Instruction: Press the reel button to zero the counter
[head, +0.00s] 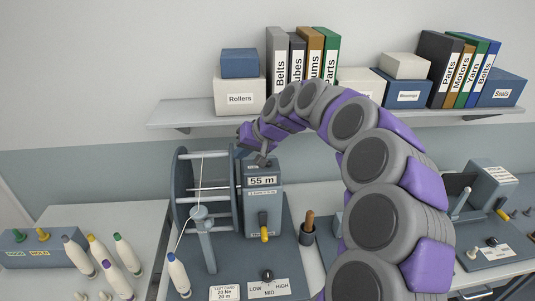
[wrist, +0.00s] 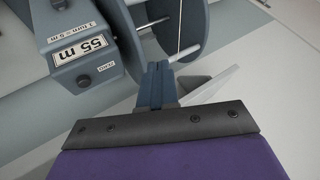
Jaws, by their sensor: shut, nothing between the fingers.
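The reel machine (head: 205,190) stands left of centre in the head view, with a grey counter box (head: 263,212) on its right side. The counter display (head: 262,181) reads 55 m, and it also shows in the wrist view (wrist: 85,48). A small dark round spot (wrist: 83,79), possibly the button, lies on the box near a small label (wrist: 106,66); in the head view I cannot make out the button. My gripper (head: 263,161) is shut and empty, close to the top of the counter box. In the wrist view its fingers (wrist: 155,84) appear beside the box, apart from the spot.
A yellow-tipped lever (head: 263,226) is on the box front. A cup with a wooden-handled tool (head: 308,230) stands to the right. Several bobbins (head: 128,254) stand at left. A shelf (head: 190,112) with binders and boxes is behind my arm.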

